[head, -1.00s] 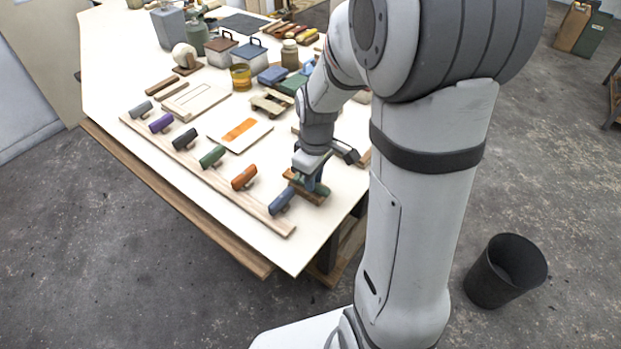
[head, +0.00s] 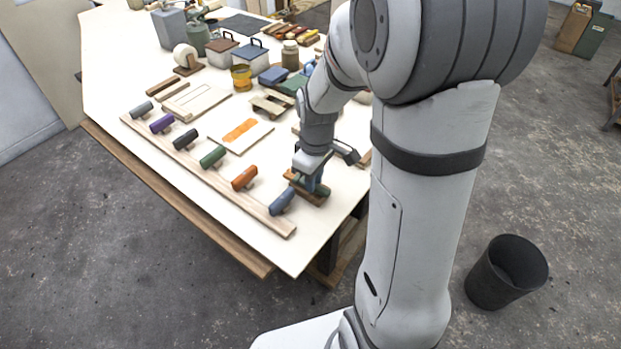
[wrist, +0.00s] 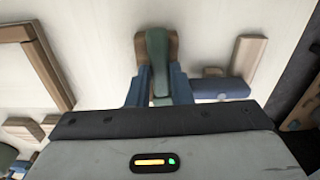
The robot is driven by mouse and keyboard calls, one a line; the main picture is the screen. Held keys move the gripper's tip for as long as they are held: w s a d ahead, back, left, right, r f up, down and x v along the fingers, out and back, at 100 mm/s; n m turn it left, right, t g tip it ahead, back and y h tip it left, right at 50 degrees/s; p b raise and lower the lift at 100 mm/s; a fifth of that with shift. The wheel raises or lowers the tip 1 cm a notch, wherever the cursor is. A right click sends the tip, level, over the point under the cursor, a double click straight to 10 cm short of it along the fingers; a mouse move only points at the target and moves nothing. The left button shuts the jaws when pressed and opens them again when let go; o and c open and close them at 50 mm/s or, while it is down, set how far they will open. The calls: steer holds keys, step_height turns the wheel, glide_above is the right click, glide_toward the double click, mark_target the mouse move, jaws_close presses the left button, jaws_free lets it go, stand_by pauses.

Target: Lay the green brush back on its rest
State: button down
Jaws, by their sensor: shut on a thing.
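My gripper (head: 311,183) is low over the near right corner of the table, its blue fingers (wrist: 160,90) shut on the green brush. In the wrist view the green brush (wrist: 157,50) lies between the fingers and points away from my gripper. Its far end is over a brown wooden block (wrist: 172,45), which looks like the rest. In the head view the brown wooden rest (head: 313,199) is directly under my gripper, and a bit of green (head: 324,190) shows beside the fingers. I cannot tell whether the brush touches the rest.
A pale rail (head: 235,197) with several coloured rollers runs along the near edge; the blue roller (head: 281,202) is close left of my gripper. A board with an orange patch (head: 240,131) lies behind. Tins and jars stand farther back. A black bin (head: 506,272) is on the floor.

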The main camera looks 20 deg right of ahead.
steer(key=c, duration=1.2)
jaws_free()
steer(key=shift+c, duration=0.2)
step_height(320, 180, up, 8)
steer(key=shift+s+d, duration=0.1)
steer(key=shift+s, duration=0.05)
steer(key=s+a+r+m+t, duration=0.1)
steer(key=s+r+m, duration=0.3)
steer(key=s, duration=0.9)
steer(key=m+t, duration=0.1)
steer(key=m, duration=0.2)
steer(key=shift+s+a+m+t, duration=0.15)
steer(key=shift+a+m+t, duration=0.15)
steer(key=shift+m, duration=0.1)
